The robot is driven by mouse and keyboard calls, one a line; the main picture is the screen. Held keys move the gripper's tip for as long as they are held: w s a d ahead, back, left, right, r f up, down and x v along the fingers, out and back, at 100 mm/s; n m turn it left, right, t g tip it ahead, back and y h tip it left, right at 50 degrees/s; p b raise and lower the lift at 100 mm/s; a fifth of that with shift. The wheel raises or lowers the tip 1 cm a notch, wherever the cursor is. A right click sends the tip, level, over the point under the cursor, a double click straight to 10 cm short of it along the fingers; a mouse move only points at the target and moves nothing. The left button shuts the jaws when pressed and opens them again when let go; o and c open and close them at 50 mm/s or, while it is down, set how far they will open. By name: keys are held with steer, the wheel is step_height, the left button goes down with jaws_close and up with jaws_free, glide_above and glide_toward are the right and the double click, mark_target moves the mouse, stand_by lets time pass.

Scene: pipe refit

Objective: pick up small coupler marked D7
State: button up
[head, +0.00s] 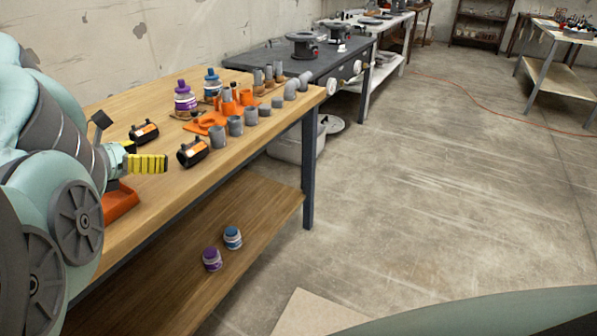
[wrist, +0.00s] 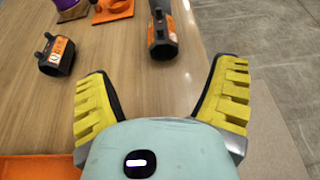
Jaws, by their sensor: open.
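Two black couplers with orange labels lie on the wooden bench; I cannot read a D7 on either. One black coupler (head: 192,152) is nearer the bench's front edge and shows in the wrist view (wrist: 163,38) ahead of my gripper, between the lines of the fingers. The other black coupler (head: 145,131) is farther back and shows at left in the wrist view (wrist: 57,54). My gripper (head: 148,163), with yellow ribbed fingers, is open and empty in the wrist view (wrist: 165,72). It is short of both couplers and touches neither.
Several grey pipe fittings (head: 235,126) stand in a row behind the couplers. Orange clamps (head: 205,123) and purple (head: 184,97) and blue (head: 212,84) containers stand farther back. An orange tray (head: 121,203) lies below my gripper. The bench's right edge is close to the nearer coupler.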

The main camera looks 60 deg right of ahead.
mark_target(180, 152)
steer(key=b+x, duration=0.1)
steer(key=x, duration=0.1)
steer(key=b+x, duration=0.1)
steer(key=x, duration=0.1)
steer(key=b+x, duration=0.2)
steer(key=x, duration=0.1)
steer(key=shift+s+a+f, duration=0.15)
steer(key=shift+s+f, duration=0.1)
steer(key=shift+f, duration=0.05)
steer(key=shift+w+d+f+b, duration=0.1)
steer(key=shift+d+b, duration=0.55)
steer(key=shift+d, duration=0.05)
steer(key=b+x, duration=0.4)
steer(key=shift+d+f, duration=0.1)
steer(key=shift+d, duration=0.2)
steer(key=shift+w+d+b, duration=0.1)
steer(key=shift+d+b, duration=0.2)
steer(key=shift+b, duration=0.05)
steer(key=c, duration=1.4)
steer(key=shift+r, duration=0.25)
